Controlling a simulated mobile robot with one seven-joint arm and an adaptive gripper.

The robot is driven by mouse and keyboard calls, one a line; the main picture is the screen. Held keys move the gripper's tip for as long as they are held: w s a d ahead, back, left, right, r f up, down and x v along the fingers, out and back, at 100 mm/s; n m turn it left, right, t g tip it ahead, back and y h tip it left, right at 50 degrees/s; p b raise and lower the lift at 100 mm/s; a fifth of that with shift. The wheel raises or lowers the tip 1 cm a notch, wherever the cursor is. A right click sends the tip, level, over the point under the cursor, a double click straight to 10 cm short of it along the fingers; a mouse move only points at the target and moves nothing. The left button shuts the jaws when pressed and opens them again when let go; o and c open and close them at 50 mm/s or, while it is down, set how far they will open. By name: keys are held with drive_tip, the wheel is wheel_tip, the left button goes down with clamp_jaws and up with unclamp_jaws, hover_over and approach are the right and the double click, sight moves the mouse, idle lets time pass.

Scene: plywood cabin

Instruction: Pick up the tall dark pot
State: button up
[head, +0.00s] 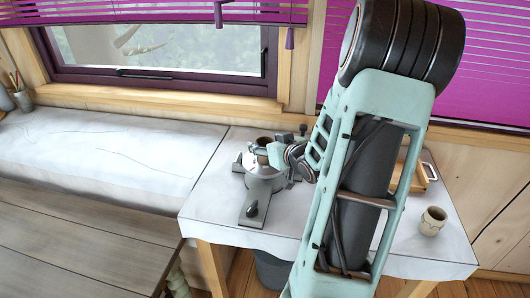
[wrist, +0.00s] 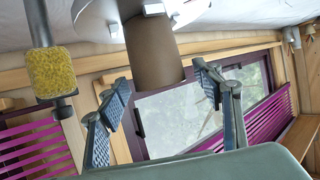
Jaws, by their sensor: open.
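The tall dark pot (wrist: 153,52) is a brown, slightly tapered cylinder. In the wrist view, which appears upside down, it stands on a round metal plate (wrist: 98,18). My gripper (wrist: 163,88) is open, with one finger on each side of the pot's line. The pot's rim end reaches towards the space between the fingertips, and I see no clear contact. In the head view the pot's top (head: 263,142) shows beside my gripper (head: 281,152), above a grey metal stand. My gripper partly hides the pot there.
A yellow, rough-surfaced piece on a grey rod (wrist: 48,72) is near the pot in the wrist view. On the white-covered table (head: 212,200) are a beige cup (head: 433,221) and a wooden tray (head: 422,178), partly behind my arm. The left cushioned bench (head: 90,150) is mostly clear.

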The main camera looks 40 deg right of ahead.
drive_tip(key=shift+w+d+f, duration=0.1)
drive_tip(key=shift+w+f, duration=0.1)
drive_tip(key=shift+w, duration=0.3)
drive_tip(key=shift+c, duration=0.6)
drive_tip(key=c, duration=1.3)
drive_tip(key=shift+r, duration=0.1)
drive_tip(key=shift+c, duration=0.2)
